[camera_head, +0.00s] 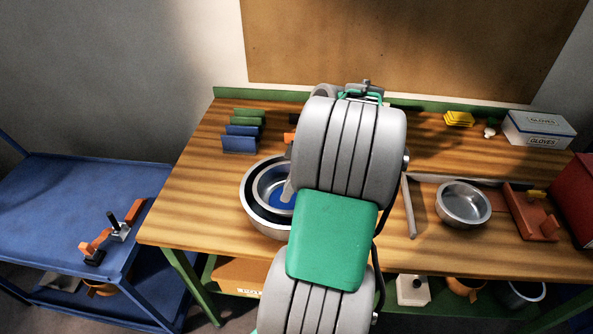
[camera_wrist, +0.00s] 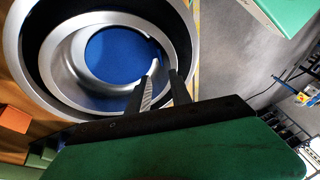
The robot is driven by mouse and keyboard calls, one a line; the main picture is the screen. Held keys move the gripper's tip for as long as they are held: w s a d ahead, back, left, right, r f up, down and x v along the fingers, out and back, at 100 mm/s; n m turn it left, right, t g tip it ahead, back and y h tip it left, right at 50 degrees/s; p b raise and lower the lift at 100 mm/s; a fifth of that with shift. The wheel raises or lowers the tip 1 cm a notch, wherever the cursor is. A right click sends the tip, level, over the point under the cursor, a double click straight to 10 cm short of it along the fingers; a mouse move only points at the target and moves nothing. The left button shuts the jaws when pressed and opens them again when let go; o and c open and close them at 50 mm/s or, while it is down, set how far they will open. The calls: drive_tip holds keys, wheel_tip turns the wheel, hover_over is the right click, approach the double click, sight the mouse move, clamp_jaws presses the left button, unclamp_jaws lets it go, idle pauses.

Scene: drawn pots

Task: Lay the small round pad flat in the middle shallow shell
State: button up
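A blue round pad (camera_wrist: 122,55) lies inside a small silver shell (camera_wrist: 60,62), which sits within a larger silver shell (camera_wrist: 18,75) with a dark inside. The nested shells also show left of my arm in the head view, with the blue (camera_head: 283,203) partly hidden by the arm. A blue crescent shows below the disc in the wrist view; I cannot tell whether it is a reflection. My gripper (camera_wrist: 163,72) is over the small shell's edge beside the pad, its fingers apart. The fingertips' contact with pad or shell is unclear. A separate silver bowl (camera_head: 464,203) stands to the right.
Green and blue plates in a rack (camera_head: 243,130) stand behind the shells. To the right are a grey bar (camera_head: 409,207), a red-brown fixture (camera_head: 530,212), a glove box (camera_head: 539,129) and yellow pieces (camera_head: 458,119). A blue cart (camera_head: 60,215) stands left. The bench's front-left is clear.

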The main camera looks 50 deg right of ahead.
drive_tip(key=p+v, duration=0.5)
drive_tip(key=v, duration=0.7)
drive_tip(key=w+a+r+m+h, duration=0.1)
drive_tip(key=w+a+r, duration=0.1)
drive_tip(key=w+a, duration=0.5)
drive_tip(key=w+a+r+m+h, duration=0.1)
drive_tip(key=w+a+r+m, duration=0.1)
drive_tip(key=a, duration=0.9)
drive_tip(key=s+a+m+t+h, duration=0.1)
drive_tip(key=s+a+m, duration=0.1)
drive_tip(key=a, duration=0.3)
drive_tip(key=s+a+f+m+t+h, duration=0.1)
drive_tip(key=s+a+t, duration=0.1)
drive_tip(key=s+a, duration=0.2)
drive_tip(key=shift+a+f+m+h, duration=0.3)
drive_tip(key=shift+a+m, duration=0.1)
drive_tip(key=shift+a, duration=0.3)
